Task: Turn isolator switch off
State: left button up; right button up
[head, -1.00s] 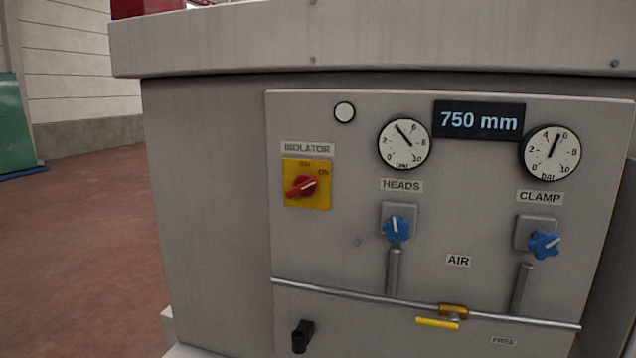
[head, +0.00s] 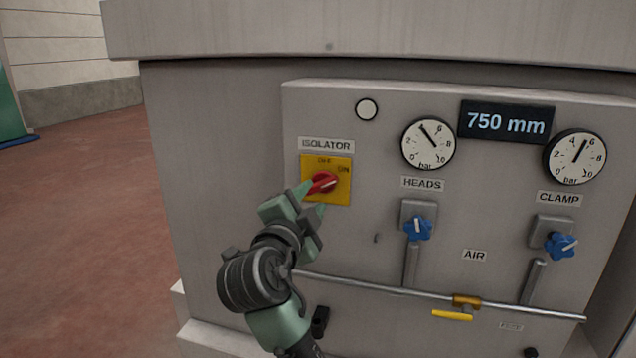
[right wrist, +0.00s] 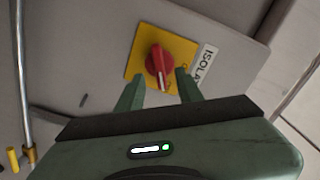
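The isolator switch is a red knob (head: 323,182) with a white line on a yellow plate (head: 341,195), under the ISOLATOR label (head: 326,145). The plate is marked OFF at the top and ON at the upper right. The white line points to the upper right, toward ON. My right gripper (head: 314,198) is at the lower left of the plate, its green fingers apart. In the right wrist view the red knob (right wrist: 159,66) lies ahead, between and just beyond the fingertips (right wrist: 160,82). Whether a finger touches it I cannot tell. My left gripper is out of view.
To the right on the panel are two gauges (head: 428,144), a 750 mm display (head: 506,121), and blue HEADS (head: 417,228) and CLAMP (head: 561,245) knobs. A pipe with a yellow lever (head: 452,315) runs below. Open red floor (head: 80,230) lies left.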

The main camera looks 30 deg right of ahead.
aim_at(320, 188)
jog(key=p+x, duration=0.1)
jog(key=x, duration=0.3)
jog(key=shift+d+r+p, duration=0.15)
jog(key=shift+d+p, duration=0.1)
jog(key=shift+p, duration=0.15)
jog(key=shift+w+d+f, duration=0.2)
jog(key=shift+w+d, duration=0.2)
jog(key=shift+w, duration=0.05)
grip_shut()
